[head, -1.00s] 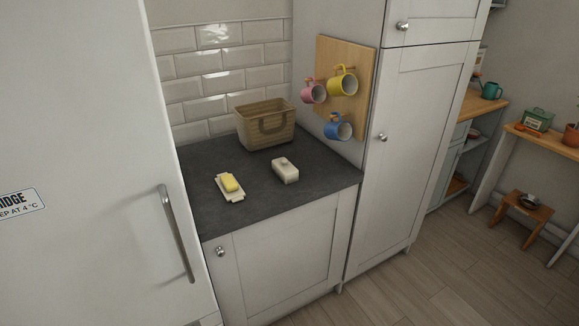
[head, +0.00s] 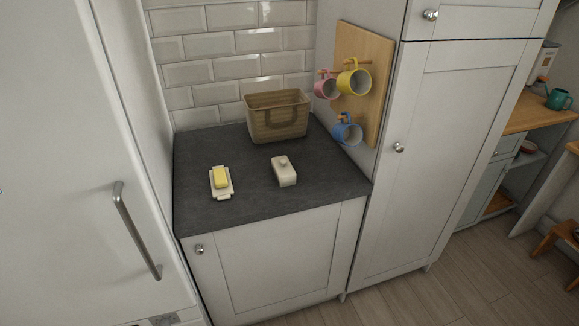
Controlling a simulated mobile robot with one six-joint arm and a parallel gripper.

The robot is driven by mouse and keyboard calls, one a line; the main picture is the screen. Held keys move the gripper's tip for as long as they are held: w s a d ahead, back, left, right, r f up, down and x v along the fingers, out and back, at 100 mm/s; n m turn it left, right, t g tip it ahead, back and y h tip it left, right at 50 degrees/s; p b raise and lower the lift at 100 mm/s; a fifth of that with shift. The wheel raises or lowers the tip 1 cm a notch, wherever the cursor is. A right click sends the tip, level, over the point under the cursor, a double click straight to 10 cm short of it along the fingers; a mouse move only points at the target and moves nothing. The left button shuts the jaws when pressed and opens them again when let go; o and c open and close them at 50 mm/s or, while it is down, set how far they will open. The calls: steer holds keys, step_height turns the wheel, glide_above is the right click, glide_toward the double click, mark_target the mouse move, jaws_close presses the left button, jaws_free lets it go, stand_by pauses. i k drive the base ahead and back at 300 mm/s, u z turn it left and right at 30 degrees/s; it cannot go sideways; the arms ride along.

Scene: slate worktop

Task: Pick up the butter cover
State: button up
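The butter cover (head: 285,173) is a small off-white lid with a knob on top. It stands on the slate worktop (head: 250,205), right of the butter dish. The butter dish (head: 222,193) is a pale tray with a yellow block of butter (head: 220,177) on it, uncovered. The cover and the dish are apart. My gripper is not in the head view.
A woven basket (head: 277,116) stands at the back of the worktop by the tiled wall. Pink, yellow and blue mugs hang on a wooden board (head: 376,95) at the right. A fridge (head: 60,150) stands at the left and a tall cupboard (head: 455,130) at the right.

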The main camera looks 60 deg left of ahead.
mark_target(285, 172)
steer(key=u, duration=0.1)
steer(key=i, duration=1)
steer(key=u, duration=1.45)
steer(key=k, duration=0.3)
steer(key=u, duration=2.6)
